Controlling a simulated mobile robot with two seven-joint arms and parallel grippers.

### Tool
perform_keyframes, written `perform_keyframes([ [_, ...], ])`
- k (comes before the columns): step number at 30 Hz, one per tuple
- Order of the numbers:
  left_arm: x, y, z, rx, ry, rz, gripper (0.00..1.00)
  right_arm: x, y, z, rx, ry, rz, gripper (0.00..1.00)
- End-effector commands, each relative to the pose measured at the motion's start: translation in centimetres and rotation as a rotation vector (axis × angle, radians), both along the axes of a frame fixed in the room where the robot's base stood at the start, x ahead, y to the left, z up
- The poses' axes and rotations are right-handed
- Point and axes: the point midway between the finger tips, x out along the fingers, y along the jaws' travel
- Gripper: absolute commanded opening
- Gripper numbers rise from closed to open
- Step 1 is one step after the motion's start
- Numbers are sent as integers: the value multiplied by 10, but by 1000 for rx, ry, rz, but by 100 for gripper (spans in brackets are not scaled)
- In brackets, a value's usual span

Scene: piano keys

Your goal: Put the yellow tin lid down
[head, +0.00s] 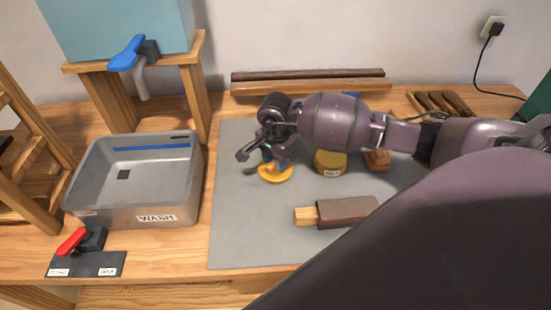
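The yellow tin lid (276,174) is a round yellow disc over the grey mat (240,220), left of the yellow tin (331,163). The tin stands on the mat, with its upper part hidden behind my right arm. My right gripper (262,154) is directly above the lid, and its dark parts cover the lid's far side. I cannot tell whether its fingers grip the lid, or whether the lid rests flat on the mat. My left gripper is not in view.
A grey wash bin (180,207) stands at left, with a red-handled lever (72,241) in front. A brown block with a wooden end (347,211) lies on the mat. Wooden strips (310,87) lie along the wall. The mat's front left is clear.

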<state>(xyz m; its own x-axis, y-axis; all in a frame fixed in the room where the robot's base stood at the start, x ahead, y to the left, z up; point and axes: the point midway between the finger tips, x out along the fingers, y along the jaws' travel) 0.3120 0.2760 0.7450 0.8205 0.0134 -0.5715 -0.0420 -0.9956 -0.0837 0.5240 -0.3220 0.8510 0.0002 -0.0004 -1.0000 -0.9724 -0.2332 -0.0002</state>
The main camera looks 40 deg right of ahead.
Motion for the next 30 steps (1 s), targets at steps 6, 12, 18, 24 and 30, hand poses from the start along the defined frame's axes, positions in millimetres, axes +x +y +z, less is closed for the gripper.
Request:
perform_keyframes([
  [6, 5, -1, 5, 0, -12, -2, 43, 0, 0, 3, 1, -1, 0, 40],
  [12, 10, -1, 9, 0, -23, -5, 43, 1, -1, 27, -2, -4, 2, 40],
  [18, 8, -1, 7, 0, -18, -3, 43, 1, -1, 67, -1, -3, 2, 40],
  [24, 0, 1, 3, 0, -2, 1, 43, 0, 0, 101, -1, -2, 1, 40],
  [30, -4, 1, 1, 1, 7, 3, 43, 0, 0, 119, -1, -1, 1, 40],
])
